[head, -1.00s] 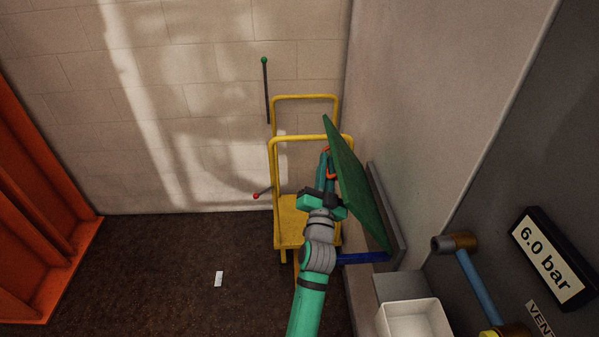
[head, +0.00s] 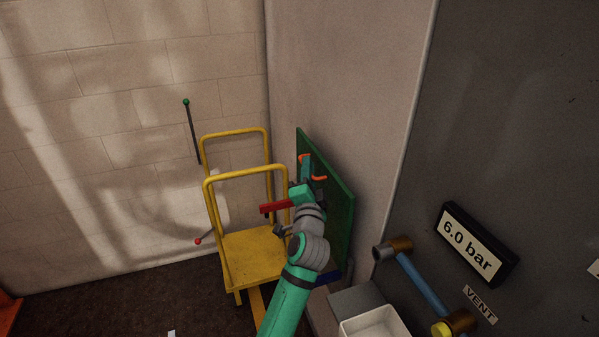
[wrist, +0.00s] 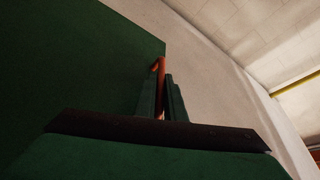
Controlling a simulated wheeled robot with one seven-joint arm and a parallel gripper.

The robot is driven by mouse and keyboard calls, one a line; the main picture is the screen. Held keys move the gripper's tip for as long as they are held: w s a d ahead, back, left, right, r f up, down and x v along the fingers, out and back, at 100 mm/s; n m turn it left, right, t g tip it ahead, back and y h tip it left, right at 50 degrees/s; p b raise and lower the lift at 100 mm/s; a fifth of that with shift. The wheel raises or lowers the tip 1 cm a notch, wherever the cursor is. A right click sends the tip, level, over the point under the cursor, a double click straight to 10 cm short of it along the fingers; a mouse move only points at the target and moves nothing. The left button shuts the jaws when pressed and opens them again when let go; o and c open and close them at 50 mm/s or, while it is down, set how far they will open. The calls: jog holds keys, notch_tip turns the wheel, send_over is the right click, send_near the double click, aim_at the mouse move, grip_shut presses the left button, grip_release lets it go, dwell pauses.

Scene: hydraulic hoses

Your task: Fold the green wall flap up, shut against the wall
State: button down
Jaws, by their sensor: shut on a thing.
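The green wall flap (head: 341,210) stands steeply up close beside the pale wall on the right in the head view. Any gap behind it is hard to judge. In the wrist view the flap (wrist: 70,70) fills the left side. My gripper (head: 307,168) is in front of the flap's face, shut on its orange handle (head: 320,178). In the wrist view the orange handle (wrist: 160,72) shows between the two fingers (wrist: 162,98). My arm hides the flap's lower left part. A blue bar (head: 328,278) shows at the flap's lower edge.
A yellow trolley (head: 255,258) stands just left of my arm. Brown floor (head: 100,310) is open at lower left.

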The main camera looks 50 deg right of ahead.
jog(key=shift+s+d+f, duration=0.25)
jog(key=shift+s+d, duration=0.05)
jog(key=shift+w+a, duration=0.1)
jog(key=shift+w, duration=0.05)
jog(key=c, duration=2.1)
grip_release()
jog(key=shift+s, duration=0.2)
jog(key=shift+o, duration=1.3)
jog(key=shift+w, duration=0.1)
jog(key=v, duration=1)
jog(key=shift+a+r, duration=0.15)
jog(key=shift+a, duration=0.4)
